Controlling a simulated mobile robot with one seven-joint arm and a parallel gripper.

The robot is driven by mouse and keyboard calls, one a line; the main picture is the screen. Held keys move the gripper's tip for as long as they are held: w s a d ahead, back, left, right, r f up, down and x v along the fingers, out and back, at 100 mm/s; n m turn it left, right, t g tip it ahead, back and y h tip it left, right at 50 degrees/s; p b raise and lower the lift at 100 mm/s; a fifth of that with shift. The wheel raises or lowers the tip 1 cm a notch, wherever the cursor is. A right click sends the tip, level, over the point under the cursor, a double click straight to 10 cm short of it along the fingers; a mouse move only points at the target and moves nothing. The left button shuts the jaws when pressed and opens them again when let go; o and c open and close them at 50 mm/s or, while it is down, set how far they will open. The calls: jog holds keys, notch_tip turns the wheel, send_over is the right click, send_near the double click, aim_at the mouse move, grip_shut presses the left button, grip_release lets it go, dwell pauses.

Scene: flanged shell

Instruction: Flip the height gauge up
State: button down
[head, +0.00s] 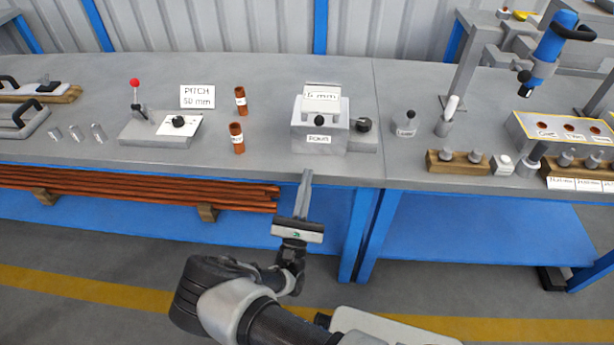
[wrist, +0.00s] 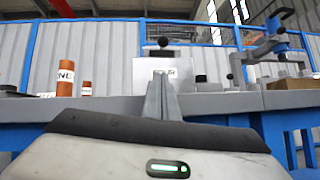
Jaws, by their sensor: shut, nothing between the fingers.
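A grey box (head: 319,128) stands near the front edge of the bench. Its front label is too blurred to read surely. A pale plate (head: 321,97) marked in mm sits on its top, with a black ball knob (head: 319,120) at the plate's front. No part is clearly labelled height gauge; this plate may be it. In the wrist view the box (wrist: 145,72) is straight ahead, with the knob (wrist: 163,42) above it. My gripper (head: 306,175) is shut and empty, its long fingers pointing at the box from just before the bench edge. The fingertips (wrist: 160,76) appear apart from the box.
A black dial (head: 363,125) sits right of the box. Two orange-brown cylinders (head: 237,138) and a red-knobbed lever unit (head: 160,128) stand to the left. The bench's front edge (head: 335,183) lies below my fingers.

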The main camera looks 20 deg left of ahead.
jog(key=x, duration=0.7)
jog(key=shift+w+r, duration=0.1)
jog(key=shift+w, duration=0.1)
notch_tip(320, 180, up, 3)
jog(key=shift+w+d+f, duration=0.1)
jog(key=shift+d+f, duration=0.1)
jog(key=shift+w+d+r, duration=0.1)
jog(key=shift+r, duration=0.5)
